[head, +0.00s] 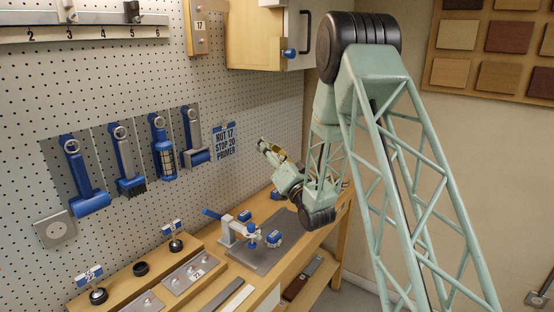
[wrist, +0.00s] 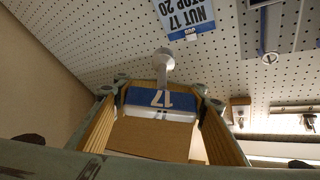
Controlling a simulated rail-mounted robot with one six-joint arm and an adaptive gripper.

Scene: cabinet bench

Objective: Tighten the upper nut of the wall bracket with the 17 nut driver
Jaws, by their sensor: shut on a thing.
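My gripper (wrist: 160,112) is shut on the 17 nut driver (wrist: 161,101), whose blue block with a white 17 sits between the two fingers. Its grey shaft and rounded end point away from my gripper toward the pegboard, apart from it. In the head view my gripper (head: 270,150) is small, above the back of the bench; the driver is hard to make out there. The wall bracket (head: 197,30) is a wooden plate labelled 17, high on the pegboard. A similar wooden piece (wrist: 240,112) shows at the right in the wrist view. The upper nut is too small to make out clearly.
A wall cabinet (head: 256,40) juts out right beside the bracket. Blue-handled tools hang on the pegboard (head: 120,160), near a blue sign (head: 225,142). A clamp (head: 238,228) and labelled holders stand on the bench. The pegboard between sign and bracket looks clear.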

